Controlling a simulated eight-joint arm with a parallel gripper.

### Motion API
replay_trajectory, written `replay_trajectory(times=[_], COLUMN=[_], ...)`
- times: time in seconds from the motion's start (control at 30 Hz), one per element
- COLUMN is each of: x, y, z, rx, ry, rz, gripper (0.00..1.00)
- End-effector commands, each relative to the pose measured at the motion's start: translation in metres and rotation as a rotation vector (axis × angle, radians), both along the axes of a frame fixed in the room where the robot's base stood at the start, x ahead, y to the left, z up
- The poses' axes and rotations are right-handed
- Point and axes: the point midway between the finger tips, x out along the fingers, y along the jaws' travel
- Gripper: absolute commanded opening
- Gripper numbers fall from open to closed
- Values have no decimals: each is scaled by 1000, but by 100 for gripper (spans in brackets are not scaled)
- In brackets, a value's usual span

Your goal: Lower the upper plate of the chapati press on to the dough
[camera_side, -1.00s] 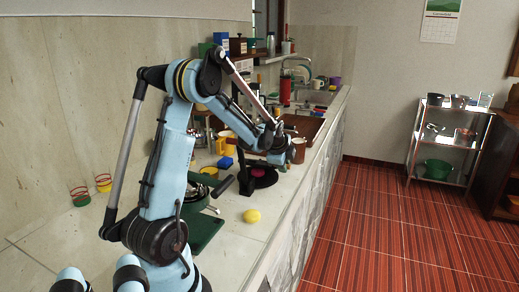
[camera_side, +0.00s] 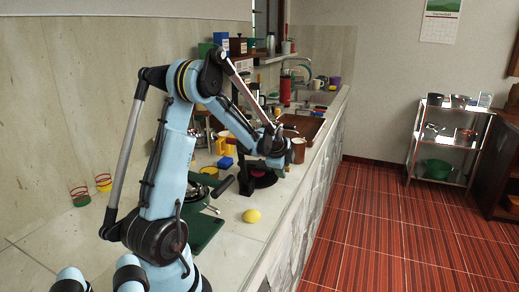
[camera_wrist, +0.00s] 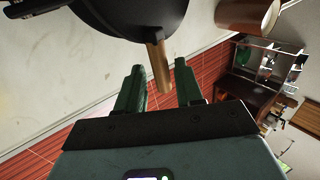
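The chapati press (camera_side: 262,183) stands on the counter in the side view, with its dark round base low and a pink dough spot (camera_side: 258,173) partly hidden by my arm. Its dark upper plate (camera_wrist: 130,14) fills the top of the wrist view, with a wooden handle (camera_wrist: 158,70) sticking out towards me. My gripper (camera_wrist: 160,78) is open; its two green fingers stand on either side of the handle's end, with gaps showing on both sides. In the side view my gripper (camera_side: 276,166) is above the press, its fingertips too small to make out.
A brown cup (camera_side: 299,150) stands close beyond the press; it also shows in the wrist view (camera_wrist: 248,14). A yellow lemon (camera_side: 251,216) lies nearer on the counter, by a green board (camera_side: 205,228). A blue block (camera_side: 225,162) lies left of the press. The counter's edge runs along the right.

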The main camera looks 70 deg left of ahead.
Motion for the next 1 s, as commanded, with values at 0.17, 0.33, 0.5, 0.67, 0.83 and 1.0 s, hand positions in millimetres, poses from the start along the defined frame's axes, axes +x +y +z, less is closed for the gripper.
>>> replay_trajectory(times=[0.17,0.33,0.5,0.67,0.83,1.0], x=[-4,-9,-14,-18,-19,-19], y=[-4,-10,-14,-18,-20,-20], z=[10,20,30,38,41,41], rx=[1,1,1,1,1,1], ry=[-1,0,0,0,-1,-1], rz=[0,-1,-1,-1,0,0], gripper=[36,36,36,36,36,36])
